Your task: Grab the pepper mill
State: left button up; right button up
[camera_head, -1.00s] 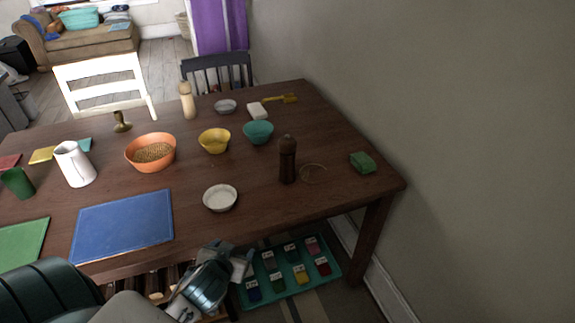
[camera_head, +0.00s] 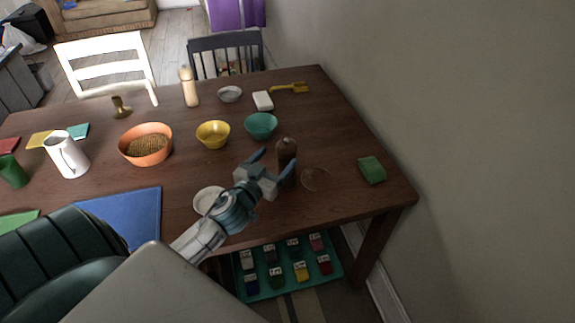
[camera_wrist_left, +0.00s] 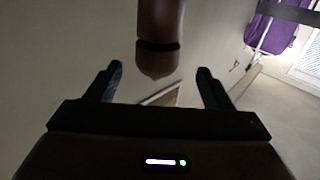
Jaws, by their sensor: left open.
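The dark brown pepper mill (camera_head: 287,149) stands upright near the right end of the wooden table. My left gripper (camera_head: 270,164) is open beside the mill, its fingers pointing at it. In the head view one finger is at the mill's left and the other overlaps its lower part. In the left wrist view the mill (camera_wrist_left: 159,40) shows beyond and between the open fingertips (camera_wrist_left: 158,72). I cannot tell whether the fingers touch it. My right gripper is not in view.
A white bowl (camera_head: 204,200) sits partly behind my left arm. A teal bowl (camera_head: 261,126), a yellow bowl (camera_head: 213,134) and an orange bowl (camera_head: 146,145) stand left of the mill. A green sponge (camera_head: 371,170) lies to the right, near the table edge and wall.

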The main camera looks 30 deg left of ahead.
aim_at(280, 154)
pick_arm(q)
jog(key=w, duration=0.3)
jog(key=shift+a+f+p, duration=0.1)
jog(key=shift+a+p, duration=0.05)
jog(key=shift+p, duration=0.25)
jog(key=shift+w+p, duration=0.25)
jog(key=shift+p, duration=0.05)
jog(key=w+p, duration=0.2)
jog(key=w, duration=0.2)
jog(key=shift+p, duration=0.3)
jog(key=shift+w, duration=0.15)
jog(key=shift+c, duration=0.8)
jog(key=c, duration=1.1)
jog(key=shift+c, duration=1.2)
jog(key=shift+r, duration=0.2)
